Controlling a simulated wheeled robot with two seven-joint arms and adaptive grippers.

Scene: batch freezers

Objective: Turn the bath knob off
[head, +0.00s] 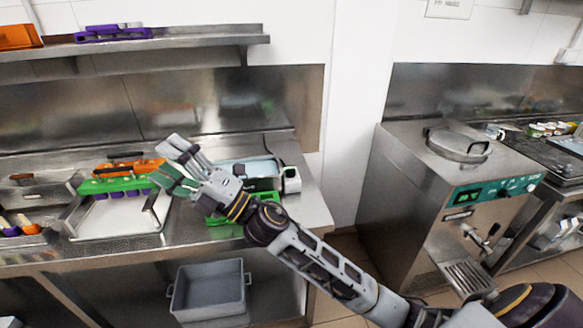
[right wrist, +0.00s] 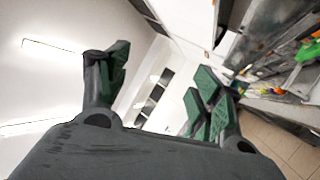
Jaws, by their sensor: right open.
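A bath (head: 262,168), a low light-coloured basin with a blue-grey inside, stands on the steel counter behind my right forearm. Its white end housing (head: 291,174) faces right and carries a dark round part that may be the knob; its setting is too small to read. My right gripper (head: 172,162) is open and empty, left of the bath and above the counter. Its forearm hides part of the bath's front. In the right wrist view the green-padded fingers (right wrist: 155,78) are spread with nothing between them. My left gripper is not in view.
A steel tray (head: 118,222) with a green rack (head: 120,184) lies left of the bath, with orange items behind. Green items lie in front of the bath. A grey bin (head: 208,291) is below. The batch freezer (head: 420,200) stands right, beyond a gap.

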